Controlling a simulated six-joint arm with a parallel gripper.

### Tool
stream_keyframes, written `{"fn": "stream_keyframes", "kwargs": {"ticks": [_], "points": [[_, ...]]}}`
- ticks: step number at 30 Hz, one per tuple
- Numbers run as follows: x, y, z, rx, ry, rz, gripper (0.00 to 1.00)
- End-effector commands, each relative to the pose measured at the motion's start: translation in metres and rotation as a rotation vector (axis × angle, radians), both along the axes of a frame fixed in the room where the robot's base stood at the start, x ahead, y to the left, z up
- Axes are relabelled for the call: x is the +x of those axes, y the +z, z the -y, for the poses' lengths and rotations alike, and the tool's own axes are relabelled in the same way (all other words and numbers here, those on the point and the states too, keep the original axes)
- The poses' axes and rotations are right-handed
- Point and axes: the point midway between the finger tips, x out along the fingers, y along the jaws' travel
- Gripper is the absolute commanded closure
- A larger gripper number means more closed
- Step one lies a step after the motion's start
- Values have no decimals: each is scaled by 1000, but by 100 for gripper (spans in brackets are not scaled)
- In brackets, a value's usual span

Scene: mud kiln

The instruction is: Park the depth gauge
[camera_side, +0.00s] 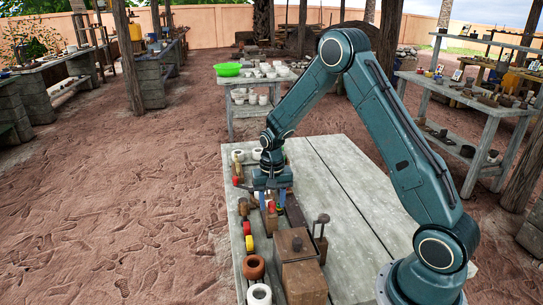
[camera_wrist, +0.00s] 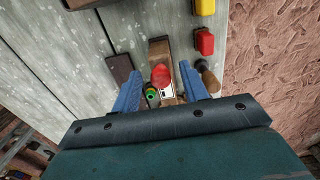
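My gripper (camera_side: 272,196) is low over the left side of the grey plank table (camera_side: 345,190). In the wrist view its two blue fingers (camera_wrist: 163,90) are spread apart. Between them show a red round piece (camera_wrist: 161,76), a small green ring (camera_wrist: 151,94) and a pale piece, near a brown wooden block (camera_wrist: 159,48). I cannot tell for certain which piece is the depth gauge, or whether a finger touches anything. A dark T-shaped tool (camera_side: 322,222) stands upright beside a brown wooden box (camera_side: 299,270) nearer the side camera.
A dark flat block (camera_wrist: 120,68) lies left of the fingers in the wrist view. A wooden-handled tool (camera_wrist: 207,76), a red piece (camera_wrist: 204,42) and a yellow piece (camera_wrist: 205,7) lie right. A clay pot (camera_side: 253,267) and white ring (camera_side: 259,294) stand on the near edge. The table's right side is clear.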

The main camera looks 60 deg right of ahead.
Motion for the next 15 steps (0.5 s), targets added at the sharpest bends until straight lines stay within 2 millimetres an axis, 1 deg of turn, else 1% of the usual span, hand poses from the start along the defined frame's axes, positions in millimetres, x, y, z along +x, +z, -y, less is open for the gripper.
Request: {"fn": "stream_keyframes", "kwargs": {"ticks": [10,15], "points": [[1,1,2,-4,-3,5,55],[2,8,2,-5,-4,6,55]]}}
